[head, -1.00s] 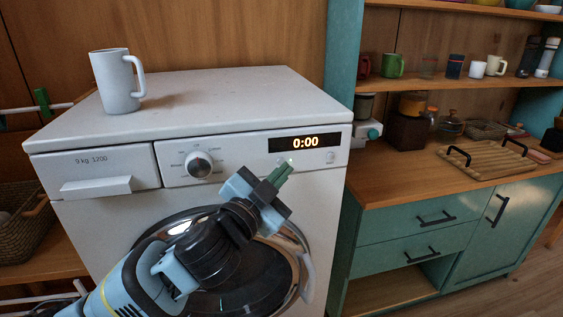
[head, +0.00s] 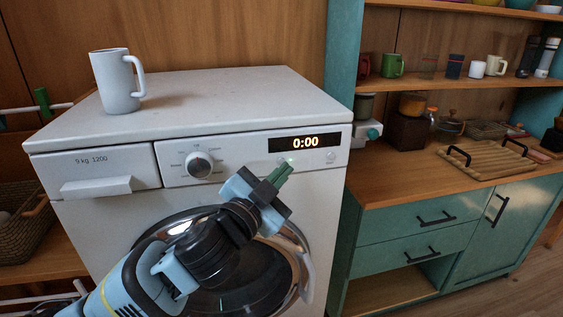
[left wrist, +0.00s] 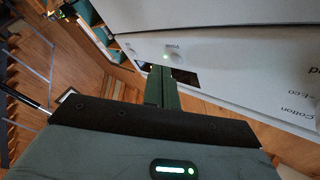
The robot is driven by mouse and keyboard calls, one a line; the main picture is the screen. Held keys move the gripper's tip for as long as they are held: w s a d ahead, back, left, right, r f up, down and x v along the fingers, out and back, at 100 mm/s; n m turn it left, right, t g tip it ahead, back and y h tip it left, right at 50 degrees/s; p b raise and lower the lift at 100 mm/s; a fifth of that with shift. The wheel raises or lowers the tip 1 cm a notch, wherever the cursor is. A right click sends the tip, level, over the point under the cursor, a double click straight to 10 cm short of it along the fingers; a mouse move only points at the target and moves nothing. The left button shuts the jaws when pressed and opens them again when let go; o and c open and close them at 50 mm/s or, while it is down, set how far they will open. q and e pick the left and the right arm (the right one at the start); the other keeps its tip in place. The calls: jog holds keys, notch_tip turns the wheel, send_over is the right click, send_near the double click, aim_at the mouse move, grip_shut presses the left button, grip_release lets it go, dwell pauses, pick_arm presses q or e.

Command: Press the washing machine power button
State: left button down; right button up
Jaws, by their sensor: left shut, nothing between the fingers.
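The white washing machine (head: 215,104) stands at the left, with a dial (head: 199,165) and a lit display (head: 305,142) reading 0:00 on its front panel. A small button (head: 330,157) lies below the display's right end. My left gripper (head: 284,168) is shut and empty, its fingertips just below the display. In the left wrist view, the closed fingers (left wrist: 165,76) point at the panel, very close to a small green light (left wrist: 166,57). I cannot tell whether they touch the panel. My right gripper is out of view.
A grey mug (head: 117,82) stands on the machine's top at the left. A teal cabinet (head: 420,225) with a wooden counter stands to the right, holding a tray (head: 490,160) and jars. A wicker basket (head: 28,225) is at the far left.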

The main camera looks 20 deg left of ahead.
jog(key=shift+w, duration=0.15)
pick_arm(q)
jog(key=shift+w+a, duration=0.15)
jog(key=shift+w, duration=0.05)
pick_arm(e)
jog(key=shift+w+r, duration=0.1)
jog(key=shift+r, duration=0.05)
pick_arm(q)
jog(key=shift+w+a, duration=0.1)
jog(key=shift+w, duration=0.05)
jog(key=shift+w+a, duration=0.1)
jog(key=shift+w, duration=0.1)
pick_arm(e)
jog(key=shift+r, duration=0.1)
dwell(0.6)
pick_arm(q)
jog(key=shift+s, duration=0.1)
jog(key=shift+s+d+p, duration=0.35)
jog(key=shift+s+p, duration=0.1)
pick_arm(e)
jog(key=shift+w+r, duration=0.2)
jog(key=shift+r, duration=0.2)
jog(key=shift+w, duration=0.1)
